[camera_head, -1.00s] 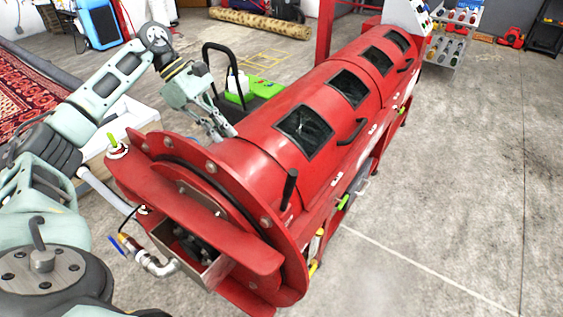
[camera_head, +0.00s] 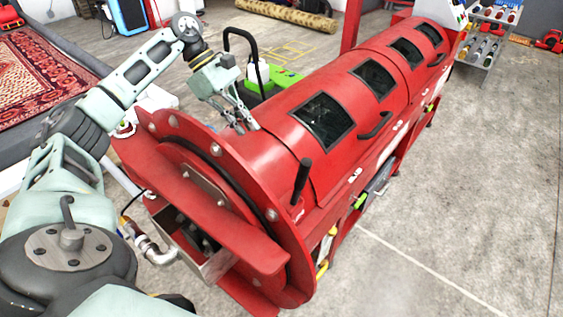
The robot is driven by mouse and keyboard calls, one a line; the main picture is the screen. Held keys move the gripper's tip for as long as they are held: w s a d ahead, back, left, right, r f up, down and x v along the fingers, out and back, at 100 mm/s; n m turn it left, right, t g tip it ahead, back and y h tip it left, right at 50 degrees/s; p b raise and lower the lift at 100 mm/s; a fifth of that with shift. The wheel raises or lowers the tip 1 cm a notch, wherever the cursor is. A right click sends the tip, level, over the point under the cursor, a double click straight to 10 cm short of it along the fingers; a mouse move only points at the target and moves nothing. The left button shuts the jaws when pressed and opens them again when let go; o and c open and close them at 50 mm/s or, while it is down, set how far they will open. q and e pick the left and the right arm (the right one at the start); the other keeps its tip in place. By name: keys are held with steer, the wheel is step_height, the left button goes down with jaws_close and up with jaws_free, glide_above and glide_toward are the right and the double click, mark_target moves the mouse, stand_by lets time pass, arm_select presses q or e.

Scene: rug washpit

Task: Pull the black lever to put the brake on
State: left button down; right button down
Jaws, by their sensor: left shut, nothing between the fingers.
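The black lever (camera_head: 301,180) stands up, tilted slightly, on the near right side of the red drum machine (camera_head: 275,143), just behind its round end flange. My left gripper (camera_head: 246,126) is shut and empty over the far left side of the drum, behind the flange. It is well to the left of the lever and apart from it, with the curved top of the drum between them. Whether the fingertips touch the drum I cannot tell. My right gripper is not in view.
A black handle (camera_head: 374,126) sits on the drum beside the dark windows. A green and black cart (camera_head: 283,80) stands behind my left gripper. A patterned rug (camera_head: 45,75) lies at the left. The concrete floor at the right (camera_head: 480,190) is clear.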

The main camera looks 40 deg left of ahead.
arm_select(q)
steer(key=p, duration=0.6)
glide_toward(299, 186)
steer(key=shift+w+f, duration=0.95)
steer(key=shift+f, duration=1.1)
steer(key=shift+a, duration=0.2)
steer(key=shift+w+f+b, duration=0.1)
steer(key=shift+b, duration=0.25)
